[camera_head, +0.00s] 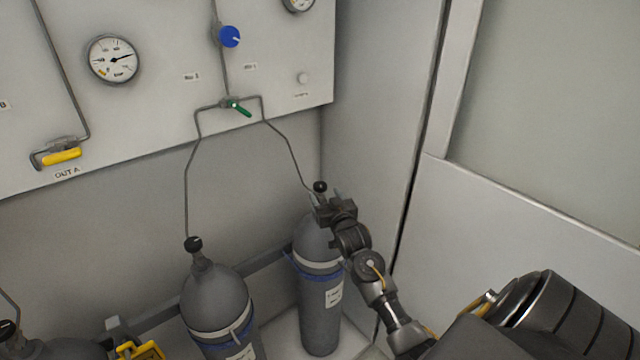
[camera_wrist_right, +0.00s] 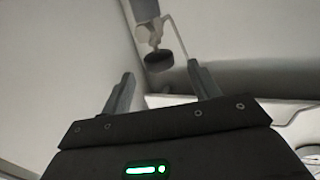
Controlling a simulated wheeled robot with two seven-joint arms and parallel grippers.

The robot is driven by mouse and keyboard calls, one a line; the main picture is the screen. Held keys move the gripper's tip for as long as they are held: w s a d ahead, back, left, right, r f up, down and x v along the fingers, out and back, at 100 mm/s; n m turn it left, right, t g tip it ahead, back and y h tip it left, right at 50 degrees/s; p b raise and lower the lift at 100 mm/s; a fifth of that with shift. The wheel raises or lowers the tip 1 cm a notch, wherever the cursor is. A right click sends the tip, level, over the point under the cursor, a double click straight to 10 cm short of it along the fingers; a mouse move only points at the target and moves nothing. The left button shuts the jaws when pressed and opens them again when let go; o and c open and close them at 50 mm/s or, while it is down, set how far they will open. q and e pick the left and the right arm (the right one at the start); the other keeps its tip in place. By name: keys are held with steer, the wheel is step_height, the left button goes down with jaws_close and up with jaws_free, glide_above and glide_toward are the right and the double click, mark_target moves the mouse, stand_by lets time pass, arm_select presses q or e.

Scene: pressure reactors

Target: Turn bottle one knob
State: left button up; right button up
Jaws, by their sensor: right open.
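The right grey gas bottle (camera_head: 319,300) stands near the wall corner with a black knob (camera_head: 320,187) on top. My right gripper (camera_head: 326,199) is open at the top of this bottle, close to the knob. In the right wrist view the dark knob (camera_wrist_right: 158,61) shows between and just beyond the two spread fingers (camera_wrist_right: 160,84), with nothing gripped. A middle bottle (camera_head: 214,295) has its own black knob (camera_head: 193,244). Part of a third bottle's knob (camera_head: 8,330) shows at the lower left. I cannot read which bottle is number one. My left gripper is not in view.
A wall panel (camera_head: 160,85) carries a gauge (camera_head: 112,59), a blue knob (camera_head: 229,37), a green-handled valve (camera_head: 238,107) and a yellow-handled valve (camera_head: 62,155). Thin pipes run down to the bottles. A side wall (camera_head: 375,90) stands close to the right bottle. A yellow object (camera_head: 140,350) shows at the bottom.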

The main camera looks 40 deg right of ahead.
mark_target(315, 189)
steer(key=shift+p+x, duration=0.6)
steer(key=shift+x, duration=2.4)
steer(key=c, duration=1)
steer(key=shift+o, duration=0.2)
steer(key=shift+m+h, duration=0.3)
steer(key=shift+h, duration=0.1)
steer(key=m+g+h, duration=0.1)
steer(key=h, duration=0.1)
steer(key=shift+m+g+h+b, duration=0.3)
steer(key=shift+m+g+b, duration=0.1)
steer(key=m+g+h, duration=0.1)
steer(key=m+g+h+b, duration=0.1)
steer(key=h, duration=0.1)
steer(key=shift+w+f+m+b, duration=0.1)
steer(key=shift+f+m+b, duration=0.05)
steer(key=shift+m+b, duration=0.15)
steer(key=m+g+h+b, duration=0.2)
steer(key=m+g+b, duration=0.1)
steer(key=g+b, duration=0.2)
steer(key=m+g+h+b, duration=0.3)
steer(key=m+g+b, duration=0.1)
steer(key=b, duration=0.3)
steer(key=shift+f+g+b, duration=0.1)
steer(key=shift+g+b, duration=0.3)
steer(key=shift+g, duration=0.1)
steer(key=shift+r+m+g+b, duration=0.25)
steer(key=shift+m+g+b, duration=0.05)
steer(key=shift+g+b, duration=0.25)
